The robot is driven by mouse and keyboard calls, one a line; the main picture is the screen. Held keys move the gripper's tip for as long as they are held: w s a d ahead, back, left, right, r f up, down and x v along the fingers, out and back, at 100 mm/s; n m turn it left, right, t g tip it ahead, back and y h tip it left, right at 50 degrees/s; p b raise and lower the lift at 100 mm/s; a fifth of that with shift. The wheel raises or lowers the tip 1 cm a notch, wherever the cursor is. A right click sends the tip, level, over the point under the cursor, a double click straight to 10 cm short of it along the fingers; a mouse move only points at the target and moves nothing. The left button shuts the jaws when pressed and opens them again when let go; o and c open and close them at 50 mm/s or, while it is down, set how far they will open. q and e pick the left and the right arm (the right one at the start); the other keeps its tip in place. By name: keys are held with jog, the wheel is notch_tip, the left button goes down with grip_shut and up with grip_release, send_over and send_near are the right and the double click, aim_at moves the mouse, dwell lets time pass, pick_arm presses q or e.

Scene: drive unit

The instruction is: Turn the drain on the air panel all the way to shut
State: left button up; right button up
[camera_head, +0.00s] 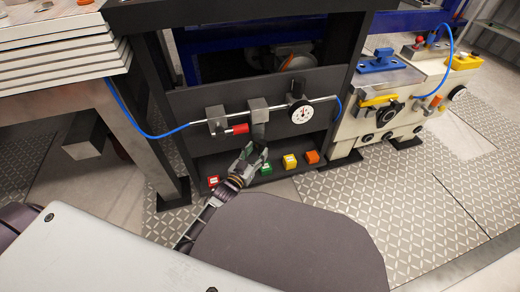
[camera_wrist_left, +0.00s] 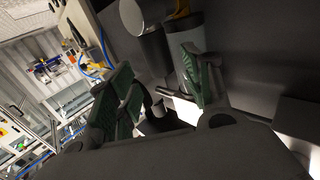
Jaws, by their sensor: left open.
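The air panel (camera_head: 190,104) is a dark frame with a pipe across it. It carries a grey block with a red handle (camera_head: 237,129), a grey filter unit (camera_head: 258,107) and a round white gauge (camera_head: 300,114). My left gripper (camera_head: 250,153) is just below the filter unit, open, and covers the area under it. In the left wrist view, the green-padded fingers of my left gripper (camera_wrist_left: 155,92) stand apart. A grey cylinder (camera_wrist_left: 186,40) is beyond them, partly behind the right finger. I cannot clearly make out the drain or whether the fingers touch it. My right gripper is out of view.
A red button box (camera_head: 213,181), a green one (camera_head: 266,169), a yellow one (camera_head: 289,161) and an orange one (camera_head: 312,157) sit on the ledge below. A cream machine (camera_head: 400,105) stands right. Blue hose (camera_head: 150,134) runs left.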

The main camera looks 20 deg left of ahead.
aim_at(261, 147)
pick_arm(q)
jog(key=shift+w+d+b, duration=0.15)
jog(key=shift+w+b, duration=0.1)
jog(key=shift+w, duration=0.55)
jog(key=shift+w+d+b, duration=0.15)
jog(key=shift+w+b, duration=0.1)
jog(key=shift+w, duration=0.5)
grip_shut()
